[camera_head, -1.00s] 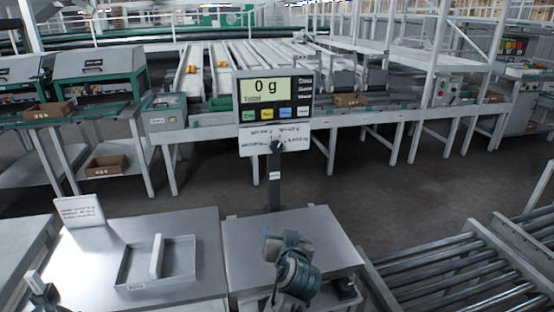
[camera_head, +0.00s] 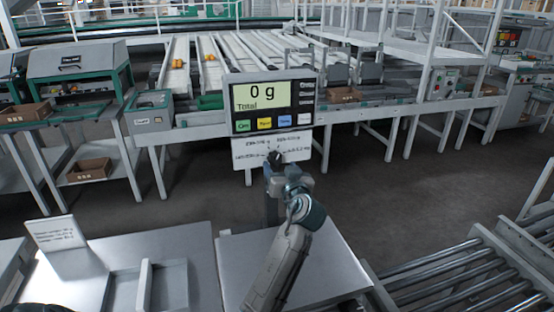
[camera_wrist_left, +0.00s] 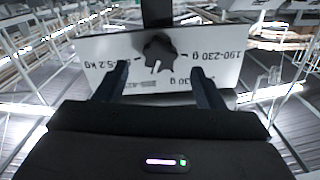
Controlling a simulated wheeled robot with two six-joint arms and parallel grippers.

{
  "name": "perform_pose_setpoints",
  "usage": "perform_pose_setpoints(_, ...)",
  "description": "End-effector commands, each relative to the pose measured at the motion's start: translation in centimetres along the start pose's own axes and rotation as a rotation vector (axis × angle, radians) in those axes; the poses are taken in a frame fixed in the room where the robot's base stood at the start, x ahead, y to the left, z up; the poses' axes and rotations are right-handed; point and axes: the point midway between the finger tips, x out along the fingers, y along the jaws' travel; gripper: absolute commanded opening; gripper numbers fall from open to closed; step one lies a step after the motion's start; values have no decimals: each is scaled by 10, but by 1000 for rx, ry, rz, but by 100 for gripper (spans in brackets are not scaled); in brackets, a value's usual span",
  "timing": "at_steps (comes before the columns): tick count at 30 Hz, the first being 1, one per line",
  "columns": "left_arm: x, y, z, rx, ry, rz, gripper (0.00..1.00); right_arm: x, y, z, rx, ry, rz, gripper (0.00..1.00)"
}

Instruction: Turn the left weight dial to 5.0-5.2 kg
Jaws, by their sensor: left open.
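The weight dial is a dark lobed knob (camera_wrist_left: 160,50) on a white label plate (camera_head: 250,150), below a scale display (camera_head: 271,100) reading 0 g. In the wrist view a white line on the knob points toward the picture's lower edge. A label ending in 5.2 kg is at the plate's left there, and 190-230 g at its right. My left gripper (camera_wrist_left: 162,82) is open, its fingers apart on either side just short of the knob, not visibly touching it. In the head view this gripper (camera_head: 277,170) is in front of the dial and partly hides it. My right gripper is not in view.
A metal scale table (camera_head: 335,262) is below the arm. A bench with a grey tray (camera_head: 165,285) and a sign card (camera_head: 55,235) is at left. A roller conveyor (camera_head: 450,275) is at right. Sorting lanes stand behind; open floor lies between.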

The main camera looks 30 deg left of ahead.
Motion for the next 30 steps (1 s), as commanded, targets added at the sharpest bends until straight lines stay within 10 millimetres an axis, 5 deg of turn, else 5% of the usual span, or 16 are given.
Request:
perform_pose_setpoints(7,33,0,-1,2,1,0,62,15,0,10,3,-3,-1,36)
perform_pose_setpoints(18,39,0,1,0,-1,1,62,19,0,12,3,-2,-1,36)
perform_pose_setpoints(25,39,0,1,0,-1,0,19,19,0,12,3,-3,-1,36)
perform_pose_setpoints(30,39,0,0,4,-1,0,18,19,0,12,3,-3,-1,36)
